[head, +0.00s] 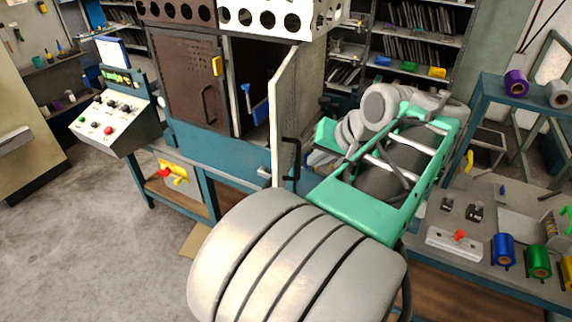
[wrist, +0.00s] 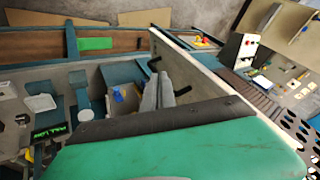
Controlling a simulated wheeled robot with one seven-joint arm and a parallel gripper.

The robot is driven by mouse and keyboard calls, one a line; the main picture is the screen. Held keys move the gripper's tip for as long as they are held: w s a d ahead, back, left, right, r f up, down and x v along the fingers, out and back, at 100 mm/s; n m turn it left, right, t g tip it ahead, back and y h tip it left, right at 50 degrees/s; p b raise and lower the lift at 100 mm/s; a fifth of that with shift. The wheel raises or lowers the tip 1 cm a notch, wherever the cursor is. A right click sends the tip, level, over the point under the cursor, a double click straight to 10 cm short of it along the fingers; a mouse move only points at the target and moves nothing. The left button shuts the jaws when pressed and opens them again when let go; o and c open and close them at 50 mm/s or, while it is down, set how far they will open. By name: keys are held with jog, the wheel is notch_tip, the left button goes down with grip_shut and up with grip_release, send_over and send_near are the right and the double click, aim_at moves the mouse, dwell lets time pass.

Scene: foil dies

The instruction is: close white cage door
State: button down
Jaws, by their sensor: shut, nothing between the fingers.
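The white cage door (head: 301,90) stands open, swung out from the teal machine; a dark gap shows between it and the brown door. Its black handle (head: 290,158) is on the right-hand face in the head view. In the wrist view the door (wrist: 190,75) is a pale slanted panel with a black handle (wrist: 154,63). My gripper (wrist: 161,78) is shut and empty, its grey fingers on the handle side, close to the door. I cannot tell whether they touch it. In the head view my arm largely hides the gripper.
The brown door (head: 180,75) beside the opening is closed. A blue-handled part (head: 255,103) shows in the opening. A control console (head: 115,115) stands left. A bench with colored rolls (head: 503,250) is at right. Open floor (head: 75,240) lies front left.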

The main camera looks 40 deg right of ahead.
aim_at(278, 172)
jog(key=w+f, duration=0.2)
jog(key=w+a+f, duration=0.1)
jog(key=w+f, duration=0.1)
jog(key=w, duration=0.1)
jog(key=w+a+f+p, duration=0.1)
jog(key=w+f, duration=0.1)
jog(key=w, duration=0.1)
jog(key=shift+w+f, duration=0.1)
jog(key=shift+f, duration=0.25)
jog(key=shift+w, duration=0.1)
